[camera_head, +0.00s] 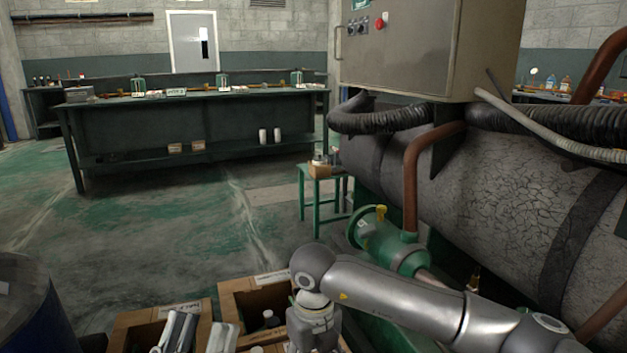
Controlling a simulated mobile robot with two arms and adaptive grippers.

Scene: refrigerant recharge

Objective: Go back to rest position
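Pale grey, prong-like parts (176,332) show at the bottom edge, over the left cardboard box. They seem to be my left gripper, but they are cut off by the frame. I cannot tell whether it is open or shut, or whether it holds anything. My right arm comes in from the lower right, bends at a joint above the boxes and points down at the bottom edge. Its gripper is out of view below the frame.
Cardboard boxes (262,283) stand at the bottom, one with a white-capped bottle (271,319). A green valve (391,240) and large cracked tank (490,190) are at right, under a control cabinet (425,45). A dark drum (30,310) stands lower left. Open floor leads to a workbench (195,122).

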